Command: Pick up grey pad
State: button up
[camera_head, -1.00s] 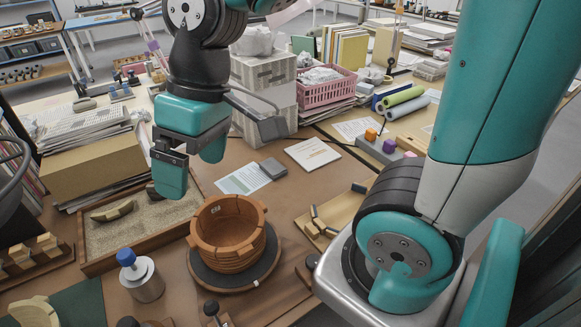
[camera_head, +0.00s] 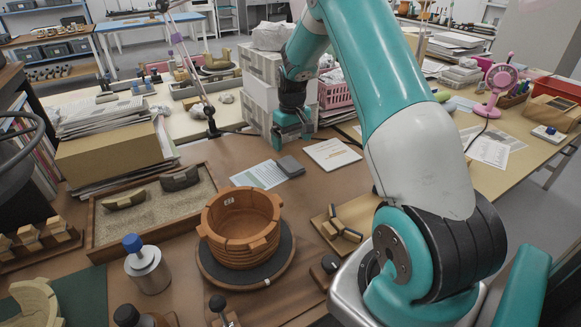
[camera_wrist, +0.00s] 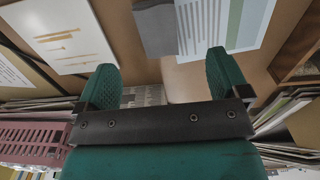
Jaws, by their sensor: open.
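The grey pad (camera_head: 290,166) is a small flat dark-grey block on the brown table, against the right edge of a printed sheet (camera_head: 258,175).
A white card (camera_head: 332,154) lies right of the pad. Boxes (camera_head: 262,85) and a pink basket (camera_head: 335,95) stand behind. An orange pot (camera_head: 241,228) on a dark turntable and a sand tray (camera_head: 150,211) with two sherds are nearer. Brown table between pot and pad is clear.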

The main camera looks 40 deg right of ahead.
send_over(293, 166)
jog(key=f, duration=0.4)
jog(key=shift+s+a+f, duration=0.1)
jog(key=shift+a+f, duration=0.25)
jog(key=shift+f, duration=0.05)
jog(key=shift+d+f+p, duration=0.15)
jog(key=shift+f+p, duration=0.1)
jog(key=shift+f, duration=1.05)
jog(key=shift+d+f+p, duration=0.15)
jog(key=shift+f+p, duration=0.1)
jog(key=shift+f, duration=1.05)
jog(key=c, duration=1)
